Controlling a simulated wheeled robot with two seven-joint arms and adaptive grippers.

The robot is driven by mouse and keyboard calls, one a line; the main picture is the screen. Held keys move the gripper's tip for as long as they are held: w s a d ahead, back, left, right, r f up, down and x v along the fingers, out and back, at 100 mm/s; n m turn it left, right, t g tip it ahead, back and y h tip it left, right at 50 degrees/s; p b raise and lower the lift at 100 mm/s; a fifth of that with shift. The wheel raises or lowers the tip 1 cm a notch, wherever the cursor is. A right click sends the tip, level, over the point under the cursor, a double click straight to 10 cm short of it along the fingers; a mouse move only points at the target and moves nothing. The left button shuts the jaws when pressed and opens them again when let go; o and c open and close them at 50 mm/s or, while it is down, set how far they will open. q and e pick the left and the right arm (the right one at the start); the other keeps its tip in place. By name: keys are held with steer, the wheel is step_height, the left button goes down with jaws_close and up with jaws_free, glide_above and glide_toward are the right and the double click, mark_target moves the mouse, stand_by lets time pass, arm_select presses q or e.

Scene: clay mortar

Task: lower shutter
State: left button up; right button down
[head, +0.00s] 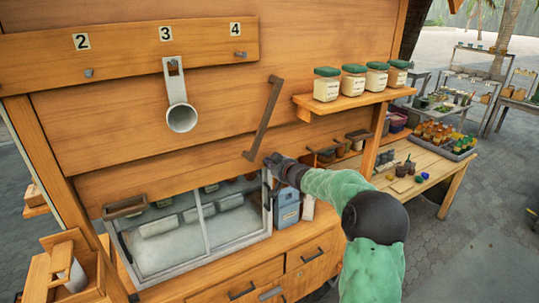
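The shutter seems to be the wooden plank panel (100,165) on the front of the stall; I cannot tell its exact borders. A long dark bar handle (264,118) is fixed on it at a slant. The panel's lower edge is just above a glass-fronted case (165,240). My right gripper (273,164) is dark and small in the head view, just below and right of the handle's lower end, near the panel's lower edge. Its fingers are too small and overlapped to show whether they are open or touching anything. My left gripper is out of view.
A metal scoop (180,115) hangs from a numbered peg board (125,50). A shelf (352,101) with green-lidded jars (327,88) juts out right of the handle. Blue-grey containers (287,208) stand below my gripper. A wooden side table (440,160) is at the right.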

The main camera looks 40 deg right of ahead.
step_height(320, 180, down, 48)
steer(key=b, duration=2.5)
steer(key=shift+a+r+b, duration=0.1)
steer(key=shift+r+b, duration=0.15)
steer(key=shift+b, duration=0.05)
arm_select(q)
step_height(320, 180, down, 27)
